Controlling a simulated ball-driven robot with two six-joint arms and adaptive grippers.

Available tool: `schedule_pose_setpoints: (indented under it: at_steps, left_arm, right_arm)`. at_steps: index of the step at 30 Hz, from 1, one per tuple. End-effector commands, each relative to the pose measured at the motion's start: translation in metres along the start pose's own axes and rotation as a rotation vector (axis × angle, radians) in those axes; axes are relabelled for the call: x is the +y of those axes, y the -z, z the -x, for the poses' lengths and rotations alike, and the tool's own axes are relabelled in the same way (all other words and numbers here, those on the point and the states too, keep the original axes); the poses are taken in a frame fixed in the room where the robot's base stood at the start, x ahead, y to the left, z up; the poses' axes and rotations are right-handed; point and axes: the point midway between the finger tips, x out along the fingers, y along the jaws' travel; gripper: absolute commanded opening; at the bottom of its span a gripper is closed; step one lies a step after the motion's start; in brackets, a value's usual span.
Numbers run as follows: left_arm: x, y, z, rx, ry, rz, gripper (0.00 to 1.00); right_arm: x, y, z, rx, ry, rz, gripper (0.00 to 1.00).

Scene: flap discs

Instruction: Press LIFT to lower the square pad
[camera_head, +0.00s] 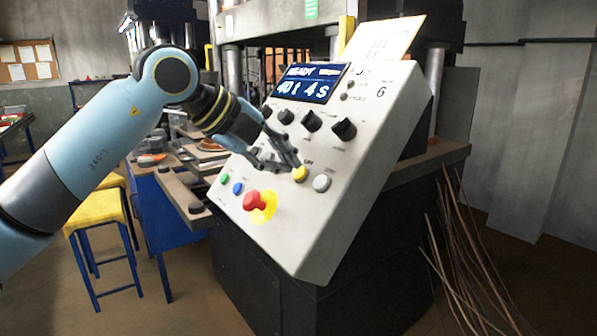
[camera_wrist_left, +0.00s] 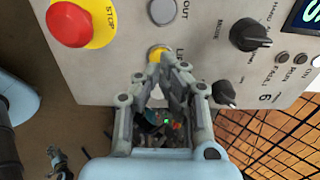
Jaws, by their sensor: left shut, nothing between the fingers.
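The yellow LIFT button (camera_head: 300,173) is on the sloping grey control panel (camera_head: 340,200). In the left wrist view the yellow button (camera_wrist_left: 160,52) shows just beyond the fingertips, with its label partly covered. My left gripper (camera_head: 297,164) is shut and empty, its tips right at the button; I cannot tell whether they touch it. The fingers also show in the left wrist view (camera_wrist_left: 168,62). What looks like my right gripper (camera_wrist_left: 60,160) is small and dark at the lower left there, its jaws unclear. I cannot make out the square pad.
A red STOP button (camera_head: 255,201) on a yellow plate, a pale button (camera_head: 321,183) and a grey OUT button (camera_wrist_left: 162,10) lie near LIFT. Black knobs (camera_head: 344,128) stand out above. The display (camera_head: 311,82) reads READY, 40 t 4 s. Thin rods (camera_head: 465,260) lean at the right.

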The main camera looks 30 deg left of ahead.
Motion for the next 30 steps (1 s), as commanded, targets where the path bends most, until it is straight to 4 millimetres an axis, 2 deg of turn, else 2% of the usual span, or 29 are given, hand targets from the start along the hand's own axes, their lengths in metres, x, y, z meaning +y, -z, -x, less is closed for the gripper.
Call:
schedule_pose_setpoints:
  at_steps: [15, 30]
  left_arm:
    - [0.0001, -0.0001, -0.0004, 0.0, 0.0, 0.0, 0.0]
    - [0.0, -0.0004, -0.0093, 0.0, 0.002, 0.001, 0.0]
  right_arm:
    - [-0.002, -0.0001, -0.0003, 0.0, 0.002, -0.001, 0.4]
    - [0.0019, -0.0007, -0.0051, 0.0, -0.003, 0.001, 0.4]
